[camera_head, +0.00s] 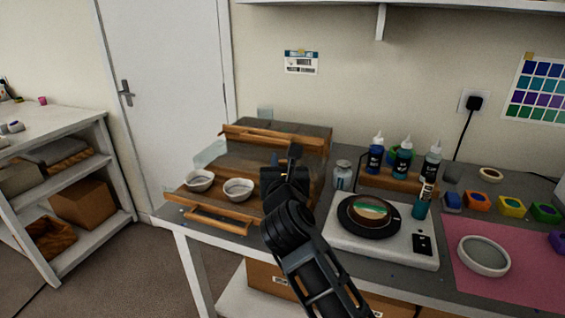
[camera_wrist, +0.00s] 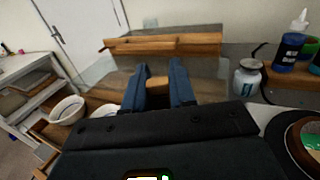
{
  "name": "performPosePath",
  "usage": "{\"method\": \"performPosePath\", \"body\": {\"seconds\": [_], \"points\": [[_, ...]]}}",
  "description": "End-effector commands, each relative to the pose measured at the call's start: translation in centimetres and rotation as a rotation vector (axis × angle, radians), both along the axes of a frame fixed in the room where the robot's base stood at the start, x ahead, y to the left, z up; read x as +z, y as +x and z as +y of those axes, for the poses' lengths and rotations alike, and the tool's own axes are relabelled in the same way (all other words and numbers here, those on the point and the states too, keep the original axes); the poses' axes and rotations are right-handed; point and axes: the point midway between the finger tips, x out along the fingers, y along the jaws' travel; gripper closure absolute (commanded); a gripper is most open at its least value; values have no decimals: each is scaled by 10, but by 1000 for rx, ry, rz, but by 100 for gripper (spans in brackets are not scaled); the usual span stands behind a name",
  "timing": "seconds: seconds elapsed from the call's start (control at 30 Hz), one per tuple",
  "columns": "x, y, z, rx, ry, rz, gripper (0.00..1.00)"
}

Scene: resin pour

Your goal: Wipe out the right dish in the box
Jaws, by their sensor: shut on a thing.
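The box (camera_head: 180,192) is a wooden tray-like stand with a raised back and a clear side panel. Two pale dishes sit at its front: the left dish (camera_head: 200,180) and the right dish (camera_head: 238,189). In the wrist view the left dish (camera_wrist: 67,110) shows at the left edge, and the right dish (camera_wrist: 106,110) is partly hidden behind my gripper. My gripper (camera_wrist: 157,80) is shut on a small tan piece (camera_wrist: 157,84), mostly hidden between the fingers. In the head view my gripper (camera_head: 290,172) is above the box's right part, right of the right dish and apart from it.
Right of the box stand a grey jar (camera_head: 342,175) and a wooden rack (camera_head: 385,180) with dark bottles. A white scale (camera_head: 345,242) carries a round dark plate. A pink mat (camera_head: 500,285) holds a white ring-shaped dish (camera_head: 483,256). Coloured pots stand behind it.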

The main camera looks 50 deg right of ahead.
Motion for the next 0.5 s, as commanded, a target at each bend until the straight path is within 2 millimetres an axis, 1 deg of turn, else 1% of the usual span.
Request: {"method": "performPosePath", "body": {"seconds": [0.5], "points": [[-7, 0, 0, 0, -1, -1, 100]]}}
